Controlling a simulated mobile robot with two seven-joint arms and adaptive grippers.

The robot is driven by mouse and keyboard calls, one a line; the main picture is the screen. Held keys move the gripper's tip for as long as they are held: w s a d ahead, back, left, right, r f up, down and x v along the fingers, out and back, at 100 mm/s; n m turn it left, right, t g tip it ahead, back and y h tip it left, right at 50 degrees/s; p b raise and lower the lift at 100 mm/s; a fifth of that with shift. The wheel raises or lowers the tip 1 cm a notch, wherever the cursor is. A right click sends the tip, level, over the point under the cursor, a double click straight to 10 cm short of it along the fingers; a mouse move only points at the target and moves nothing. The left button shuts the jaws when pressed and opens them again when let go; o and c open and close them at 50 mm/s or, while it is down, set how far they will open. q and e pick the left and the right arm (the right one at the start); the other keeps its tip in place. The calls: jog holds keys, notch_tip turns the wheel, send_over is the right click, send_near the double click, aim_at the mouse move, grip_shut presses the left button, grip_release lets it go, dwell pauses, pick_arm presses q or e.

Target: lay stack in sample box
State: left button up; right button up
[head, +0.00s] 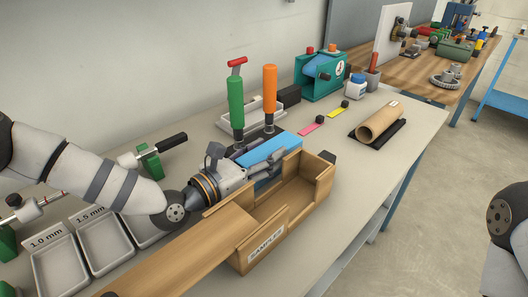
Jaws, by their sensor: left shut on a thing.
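The wooden sample box (290,222), labelled "SAMPLES", stands open on the bench in the middle of the head view. The part of its inside that shows looks empty. A flat blue stack (268,148) is at the box's back left side, tilted. My left gripper (267,162) reaches in from the left and is shut on the blue stack, just above the box's back wall. The gripper partly hides the stack's lower part, so I cannot tell whether it touches the box. Only a link of my right arm shows at the right edge; its gripper is out of view.
Green (236,100) and orange (270,85) handled tools stand behind the stack. Grey trays (60,268) are at left. A cardboard tube (380,124) lies at right; bench between it and the box is mostly clear.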

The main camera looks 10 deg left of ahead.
pick_arm(q)
jog(key=shift+r, duration=0.1)
jog(key=o, duration=0.9)
